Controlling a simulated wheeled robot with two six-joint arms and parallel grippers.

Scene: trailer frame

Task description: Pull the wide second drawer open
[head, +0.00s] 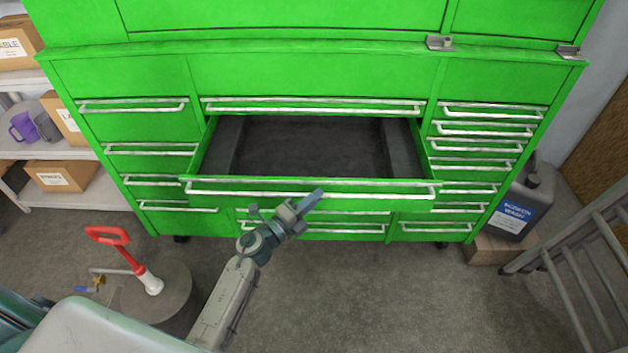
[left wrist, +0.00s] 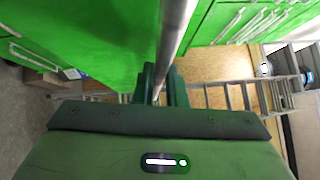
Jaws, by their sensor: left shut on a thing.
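The wide second drawer (head: 310,150) of the green cabinet stands well open in the middle column. Its dark interior is bare. Its long pale handle (head: 250,189) runs along the drawer front. My left gripper (head: 312,199) is at the handle, a little right of its middle. In the left wrist view the handle bar (left wrist: 176,30) runs down between the dark green fingers of my left gripper (left wrist: 160,85), which are shut on it. The exact contact is partly hidden by the gripper. My right gripper is not in view.
Other drawers, all shut, surround the open one on the green cabinet (head: 120,75). A red-handled tool (head: 120,250) stands on a round grey top at lower left. A ladder (head: 590,250) leans at right near a dark jug (head: 520,205).

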